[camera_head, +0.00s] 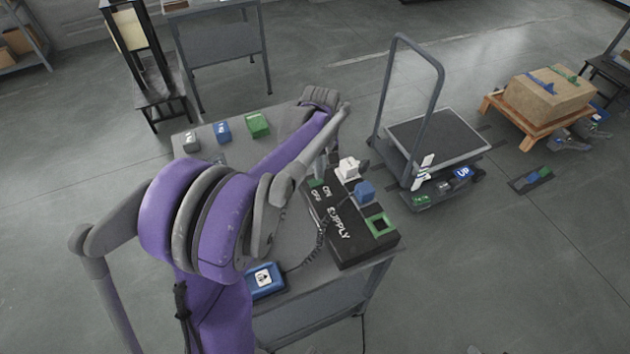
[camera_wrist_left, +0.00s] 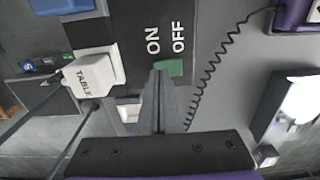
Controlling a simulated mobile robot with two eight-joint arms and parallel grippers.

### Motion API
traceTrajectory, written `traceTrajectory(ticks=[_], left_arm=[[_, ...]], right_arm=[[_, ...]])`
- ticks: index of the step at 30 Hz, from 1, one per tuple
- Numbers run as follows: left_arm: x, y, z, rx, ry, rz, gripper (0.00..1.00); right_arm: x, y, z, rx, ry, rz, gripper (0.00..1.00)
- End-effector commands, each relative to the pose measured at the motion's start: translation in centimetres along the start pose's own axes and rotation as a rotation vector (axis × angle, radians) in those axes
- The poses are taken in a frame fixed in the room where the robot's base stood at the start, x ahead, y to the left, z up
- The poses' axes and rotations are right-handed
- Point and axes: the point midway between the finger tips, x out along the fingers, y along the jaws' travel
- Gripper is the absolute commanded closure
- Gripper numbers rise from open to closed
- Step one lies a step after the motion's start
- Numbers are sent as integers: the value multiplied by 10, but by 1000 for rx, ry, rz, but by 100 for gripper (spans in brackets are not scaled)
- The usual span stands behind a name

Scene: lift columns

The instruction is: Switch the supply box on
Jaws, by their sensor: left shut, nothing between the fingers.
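The supply box (camera_head: 345,232) is a black box on the grey table, lettered SUPPLY, ON and OFF. Its green switch (camera_wrist_left: 168,68) lies beside the ON and OFF lettering in the left wrist view; which way it is set I cannot tell. My left gripper (camera_wrist_left: 161,78) is shut and empty, its fingertips right at the switch; whether they touch it I cannot tell. In the head view the gripper (camera_head: 318,172) is partly hidden behind my arm, at the box's far end. A white plug (camera_wrist_left: 90,75) marked TABLE sits beside the switch. My right gripper is not in view.
A blue plug (camera_head: 365,192) and a green socket (camera_head: 381,224) are on the box. A blue handset (camera_head: 265,281) with a coiled cable lies at the table's near edge. A trolley (camera_head: 435,137) stands right.

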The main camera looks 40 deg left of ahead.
Motion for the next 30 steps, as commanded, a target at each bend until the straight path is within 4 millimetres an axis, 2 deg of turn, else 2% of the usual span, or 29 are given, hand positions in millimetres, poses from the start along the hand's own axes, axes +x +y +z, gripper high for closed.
traceTrajectory(ticks=[21, 30], left_arm=[[12, 0, 0, 0, 0, 0, 100], [-2, 0, 0, 0, 0, 1, 100]], right_arm=[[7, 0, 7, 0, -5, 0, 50], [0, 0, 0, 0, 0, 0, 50]])
